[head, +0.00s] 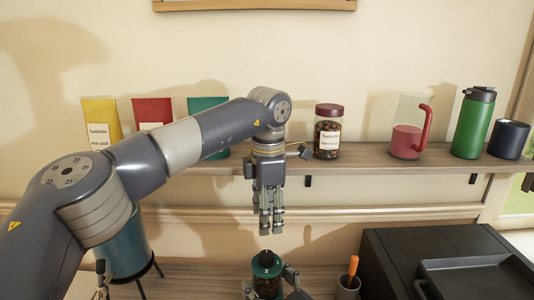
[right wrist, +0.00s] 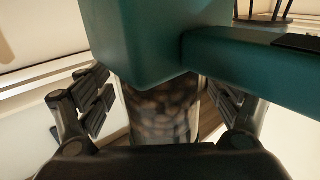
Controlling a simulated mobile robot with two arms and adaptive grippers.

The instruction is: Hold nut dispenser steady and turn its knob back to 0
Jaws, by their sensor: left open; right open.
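The nut dispenser (head: 266,266) stands on the counter at the bottom centre of the head view, with a teal top and dark nuts inside. In the right wrist view its teal top (right wrist: 145,45) and clear nut-filled body (right wrist: 163,112) fill the middle. A teal arm of it extends right. My right gripper (head: 268,284) is open, its fingers on either side of the dispenser's body, with gaps visible in the right wrist view (right wrist: 165,108). My left gripper (head: 270,222) points down, open and empty, above the dispenser. I cannot make out the knob or its setting.
A wall shelf (head: 370,156) behind holds bags, a nut jar (head: 328,132), a pitcher (head: 408,127), a green bottle (head: 473,122) and a dark cup (head: 508,139). A cup with an orange-handled tool (head: 348,284) and a black appliance (head: 440,260) stand right of the dispenser.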

